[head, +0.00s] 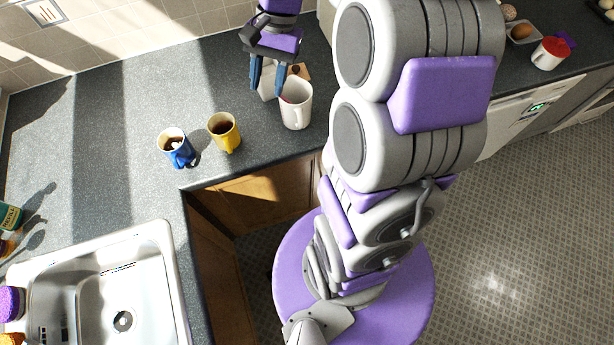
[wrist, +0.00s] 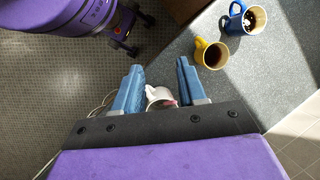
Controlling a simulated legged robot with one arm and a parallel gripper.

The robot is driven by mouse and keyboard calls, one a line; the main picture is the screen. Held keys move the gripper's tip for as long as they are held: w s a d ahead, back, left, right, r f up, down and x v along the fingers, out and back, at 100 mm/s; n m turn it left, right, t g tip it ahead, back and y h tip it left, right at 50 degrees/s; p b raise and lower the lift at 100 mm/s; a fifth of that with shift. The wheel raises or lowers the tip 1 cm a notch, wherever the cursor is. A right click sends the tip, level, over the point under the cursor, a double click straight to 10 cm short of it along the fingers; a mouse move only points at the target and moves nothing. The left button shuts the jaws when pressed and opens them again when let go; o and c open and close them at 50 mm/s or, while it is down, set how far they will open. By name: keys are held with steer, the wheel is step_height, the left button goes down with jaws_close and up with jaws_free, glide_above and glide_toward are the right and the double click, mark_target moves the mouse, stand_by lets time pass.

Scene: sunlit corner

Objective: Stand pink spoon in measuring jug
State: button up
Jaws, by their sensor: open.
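The white measuring jug (head: 298,113) stands upright on the dark counter near its front edge. In the wrist view the jug (wrist: 155,93) shows between my fingers, partly hidden by the gripper body. A small pink piece (wrist: 170,103) shows at its mouth, which looks like part of the pink spoon; most of it is hidden, so I cannot tell how it leans. My gripper (head: 267,82) is open, with its blue fingers pointing down above the counter, just left of and behind the jug in the head view. Its fingers (wrist: 158,70) are apart with nothing clamped between them.
A yellow mug (head: 224,133) and a blue mug (head: 175,149) with dark contents stand left of the jug. A pale item with a brown top (head: 299,71) is behind the jug, partly hidden. The sink (head: 170,290) is front left. Counter left of the mugs is clear.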

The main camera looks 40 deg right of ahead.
steer(key=s+a+f+n+h, duration=0.1)
steer(key=s+a+n+h, duration=0.1)
steer(key=s, duration=0.9)
steer(key=s+a+f+n+h, duration=0.1)
steer(key=s+a+n+h, duration=0.1)
steer(key=s+a+n, duration=0.2)
steer(key=s+n, duration=0.3)
steer(key=s, duration=0.4)
steer(key=shift+s+n, duration=0.2)
steer(key=shift+n, duration=0.1)
step_height(320, 180, down, 4)
steer(key=b, duration=0.4)
steer(key=shift+f, duration=0.2)
steer(key=shift+d, duration=0.1)
